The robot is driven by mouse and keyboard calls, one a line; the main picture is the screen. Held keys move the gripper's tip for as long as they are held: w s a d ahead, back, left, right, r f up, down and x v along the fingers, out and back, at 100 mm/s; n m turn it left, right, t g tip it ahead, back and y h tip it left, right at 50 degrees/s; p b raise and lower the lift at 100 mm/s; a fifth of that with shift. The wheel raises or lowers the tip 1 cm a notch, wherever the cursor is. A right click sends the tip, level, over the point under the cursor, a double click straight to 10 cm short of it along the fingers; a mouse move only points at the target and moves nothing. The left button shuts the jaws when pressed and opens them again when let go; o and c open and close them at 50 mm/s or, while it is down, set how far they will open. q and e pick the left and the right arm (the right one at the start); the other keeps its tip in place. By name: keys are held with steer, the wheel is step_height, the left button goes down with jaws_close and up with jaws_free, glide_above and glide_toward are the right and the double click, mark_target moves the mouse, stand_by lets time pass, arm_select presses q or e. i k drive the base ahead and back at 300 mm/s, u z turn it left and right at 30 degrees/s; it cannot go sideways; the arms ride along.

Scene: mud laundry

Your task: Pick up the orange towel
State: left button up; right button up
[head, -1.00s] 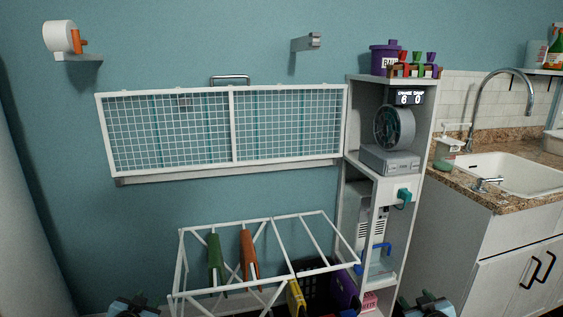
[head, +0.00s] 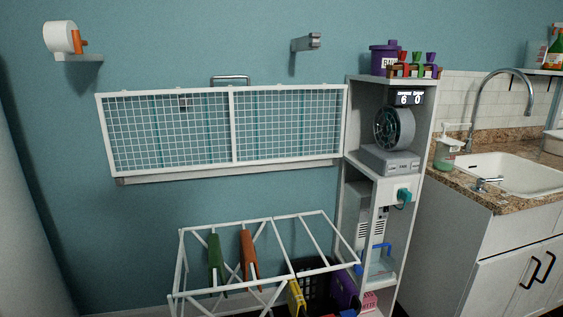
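The orange towel (head: 249,255) hangs over a bar of the white drying rack (head: 205,229), at the lower middle of the head view. A green towel (head: 216,258) hangs just to its left on the same rack. A yellow cloth (head: 297,298) hangs at the rack's front side, to the right of the orange one. Neither of my grippers shows in the head view now, so I cannot see whether they are open or shut.
A dark crate (head: 318,282) and a purple thing (head: 344,290) are behind and below the rack's right side. A white shelf unit (head: 383,178) stands right of the rack. A folded wall rack (head: 224,130) hangs above. The sink counter (head: 465,186) is at right.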

mark_target(247, 251)
steer(key=k, duration=1.25)
steer(key=u, duration=0.8)
steer(key=i, duration=1.3)
steer(key=z, duration=0.85)
